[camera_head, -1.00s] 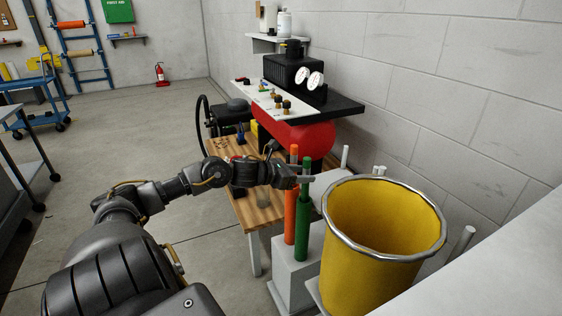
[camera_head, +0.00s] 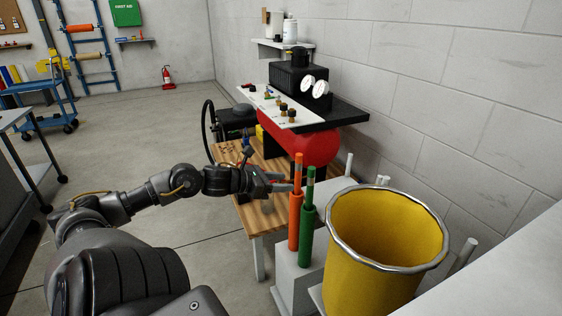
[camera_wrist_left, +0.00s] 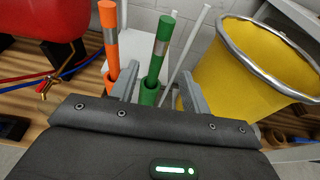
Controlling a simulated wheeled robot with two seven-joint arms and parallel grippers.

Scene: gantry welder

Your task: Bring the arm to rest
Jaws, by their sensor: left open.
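My left gripper (camera_head: 284,182) is open and empty, level with the upper part of the rods and just left of them in the head view. Its two fingers (camera_wrist_left: 160,88) show spread apart in the left wrist view. An orange rod with a pale band (camera_head: 297,175) stands upright in an orange tube. A green rod with a pale band (camera_head: 311,182) stands upright in a green tube beside it. In the wrist view the green rod (camera_wrist_left: 158,50) shows beyond the gap between the fingers, and the orange rod (camera_wrist_left: 110,40) left of it. My right gripper is not in view.
A yellow bin with a metal rim (camera_head: 380,250) stands close right of the rods. A wooden bench (camera_head: 255,214) lies beneath my forearm, with a red tank (camera_head: 318,146) behind.

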